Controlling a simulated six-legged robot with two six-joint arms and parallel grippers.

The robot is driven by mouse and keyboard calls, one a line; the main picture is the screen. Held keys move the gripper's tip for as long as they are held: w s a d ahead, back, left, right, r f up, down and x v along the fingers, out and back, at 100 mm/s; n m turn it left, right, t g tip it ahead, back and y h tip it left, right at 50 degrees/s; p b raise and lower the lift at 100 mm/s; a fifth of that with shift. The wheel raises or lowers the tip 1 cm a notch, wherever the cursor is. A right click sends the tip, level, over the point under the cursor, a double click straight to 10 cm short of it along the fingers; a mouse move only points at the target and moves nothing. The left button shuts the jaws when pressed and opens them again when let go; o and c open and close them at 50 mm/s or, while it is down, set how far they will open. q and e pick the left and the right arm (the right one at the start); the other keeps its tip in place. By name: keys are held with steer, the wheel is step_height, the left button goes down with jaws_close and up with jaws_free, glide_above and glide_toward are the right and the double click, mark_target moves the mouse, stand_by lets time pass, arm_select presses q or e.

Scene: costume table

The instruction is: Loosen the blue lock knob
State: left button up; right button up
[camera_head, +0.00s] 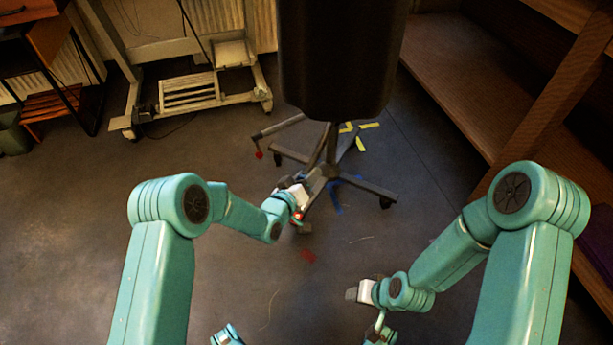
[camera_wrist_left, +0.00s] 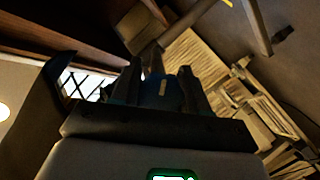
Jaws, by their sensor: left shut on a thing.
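The blue lock knob (camera_wrist_left: 160,88) sits between the dark fingers of my left gripper in the left wrist view. It has a pale yellow mark on its face. My left gripper (camera_head: 299,198) is shut on it, low beside the wheeled stand (camera_head: 331,150). In the head view the knob is hidden behind the gripper and wrist. My right gripper (camera_head: 353,293) is to the lower right, apart from the stand and low over the floor. Its fingers are too small to tell whether they are open.
A large dark form (camera_head: 340,60) tops the stand and hides what is behind it. A splayed leg (camera_head: 372,188) reaches right. Wooden shelving (camera_head: 490,90) stands at right, and a pale wheeled frame (camera_head: 190,92) at back left. The grey floor at left is mostly clear.

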arm_select(q)
steer(key=n+h, duration=0.1)
steer(key=n, duration=0.2)
steer(key=shift+n, duration=0.4)
steer(key=n, duration=0.1)
steer(key=n+h, duration=0.1)
steer(key=n, duration=0.1)
steer(key=shift+d+r+n+t, duration=0.1)
steer(key=shift+r+n+t, duration=0.05)
steer(key=shift+n+t, duration=0.15)
steer(key=o, duration=1)
steer(key=shift+o, duration=0.2)
